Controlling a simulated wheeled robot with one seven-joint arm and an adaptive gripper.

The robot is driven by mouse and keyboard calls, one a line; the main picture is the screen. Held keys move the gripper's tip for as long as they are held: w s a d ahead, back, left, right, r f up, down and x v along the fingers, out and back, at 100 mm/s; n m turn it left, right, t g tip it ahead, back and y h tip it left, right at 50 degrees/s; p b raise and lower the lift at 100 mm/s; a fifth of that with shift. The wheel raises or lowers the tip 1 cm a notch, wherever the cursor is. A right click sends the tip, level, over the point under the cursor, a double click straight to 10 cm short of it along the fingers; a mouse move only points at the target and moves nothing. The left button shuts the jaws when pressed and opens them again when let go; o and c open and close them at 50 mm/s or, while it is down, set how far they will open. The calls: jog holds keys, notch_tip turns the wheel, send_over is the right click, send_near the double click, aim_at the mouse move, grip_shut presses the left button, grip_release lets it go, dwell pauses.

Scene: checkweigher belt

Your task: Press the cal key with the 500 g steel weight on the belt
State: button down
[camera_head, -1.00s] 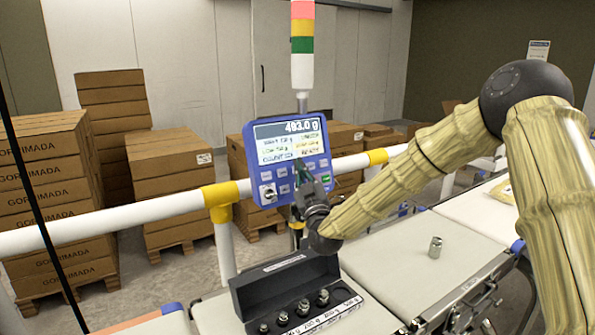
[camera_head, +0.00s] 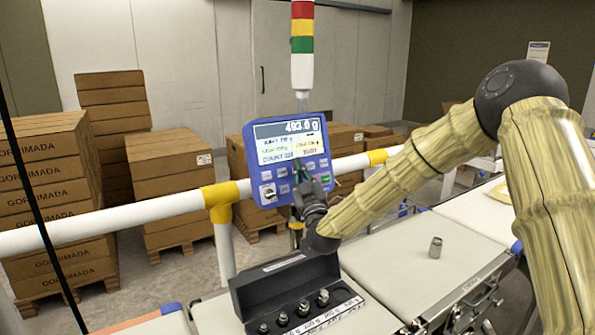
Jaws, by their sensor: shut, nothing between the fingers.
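The steel weight (camera_head: 435,248) stands upright on the pale belt (camera_head: 390,262), apart from other things. The blue control panel (camera_head: 288,157) is on a post behind the rail. Its display (camera_head: 286,128) reads about 493 g, with smaller lines below too blurred to read surely. My gripper (camera_head: 301,172) is shut and empty, its tips at the lower middle of the panel over the key rows. The gripper and wrist hide some keys, and I cannot tell which key is under the tips or whether they touch it.
An open black weight case (camera_head: 262,297) with several smaller weights stands left of the belt. A white rail with yellow joints (camera_head: 217,194) runs below the panel. A signal tower (camera_head: 303,45) rises behind it. Stacked cartons (camera_head: 172,175) stand behind the rail.

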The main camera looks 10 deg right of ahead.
jog(key=shift+s, duration=0.15)
jog(key=shift+s+d+r, duration=0.2)
jog(key=shift+s+d, duration=0.1)
jog(key=shift+s, duration=0.35)
jog(key=shift+s+d+r, duration=0.25)
jog(key=shift+s+d, duration=0.05)
jog(key=shift+s, duration=0.45)
jog(key=shift+s+d+r, duration=0.2)
jog(key=shift+s+d, duration=0.1)
jog(key=shift+s, duration=0.4)
jog(key=shift+s+d+r, duration=0.25)
jog(key=shift+s+d, duration=0.05)
jog(key=shift+s, duration=0.45)
